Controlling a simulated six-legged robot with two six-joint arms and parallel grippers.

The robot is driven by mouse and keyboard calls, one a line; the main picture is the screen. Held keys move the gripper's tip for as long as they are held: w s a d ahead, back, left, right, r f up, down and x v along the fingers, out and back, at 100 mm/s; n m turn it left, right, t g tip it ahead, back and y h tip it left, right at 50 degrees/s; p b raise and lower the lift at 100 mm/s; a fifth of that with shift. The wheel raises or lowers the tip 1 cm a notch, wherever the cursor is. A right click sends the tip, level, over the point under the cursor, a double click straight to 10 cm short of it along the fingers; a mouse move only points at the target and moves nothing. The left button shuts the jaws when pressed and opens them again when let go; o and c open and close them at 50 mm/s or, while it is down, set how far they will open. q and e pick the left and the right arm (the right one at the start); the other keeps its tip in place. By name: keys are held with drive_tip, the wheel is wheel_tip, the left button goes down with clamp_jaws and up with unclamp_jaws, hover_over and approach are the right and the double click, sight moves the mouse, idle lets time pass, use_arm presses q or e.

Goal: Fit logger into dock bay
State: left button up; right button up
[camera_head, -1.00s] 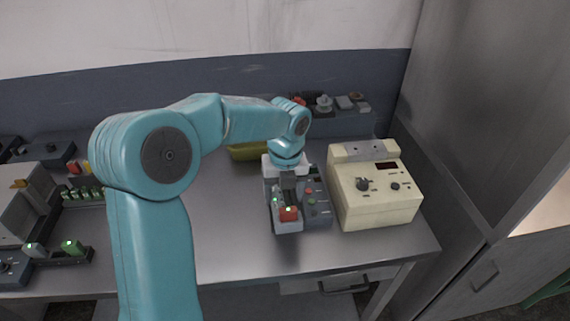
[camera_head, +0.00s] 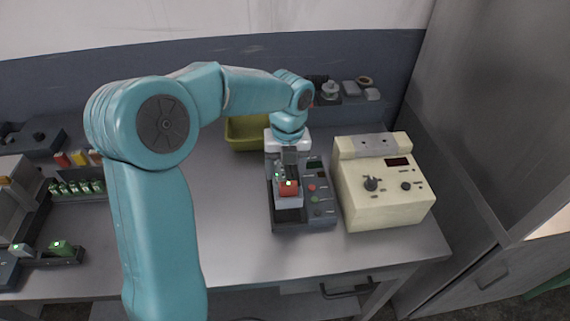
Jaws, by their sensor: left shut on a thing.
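My left gripper (camera_head: 289,160) points down over the grey dock (camera_head: 319,212) and is shut on the logger (camera_head: 288,189), which has a red part, a small green light and a pale grey front. The logger is over the left side of the dock, where a dark bay (camera_head: 290,216) shows in front of it. I cannot tell whether the logger touches the bay floor or hovers just above it. The gripper and wrist hide the logger's rear. My right gripper is not in view.
A cream instrument box (camera_head: 383,205) with knobs stands close to the right of the dock. A yellow-green bin (camera_head: 246,132) is behind the wrist. A rack of green-topped items (camera_head: 75,188) is at the left. The metal bench (camera_head: 240,255) is clear in front.

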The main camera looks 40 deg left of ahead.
use_arm(q)
drive_tip(key=shift+s+d+f+b, duration=0.2)
drive_tip(key=shift+f+b, duration=0.05)
drive_tip(key=shift+b, duration=0.05)
drive_tip(key=shift+a+f+b, duration=0.15)
drive_tip(key=shift+f+b, duration=0.2)
drive_tip(key=shift+f, duration=0.15)
drive_tip(key=shift+w+f+b, duration=0.1)
drive_tip(key=shift+f+b, duration=0.3)
drive_tip(key=shift+f, duration=0.05)
drive_tip(key=shift+f+b, duration=0.3)
drive_tip(key=shift+f, duration=0.45)
drive_tip(key=shift+r, duration=0.1)
drive_tip(key=shift+f, duration=0.75)
idle(0.8)
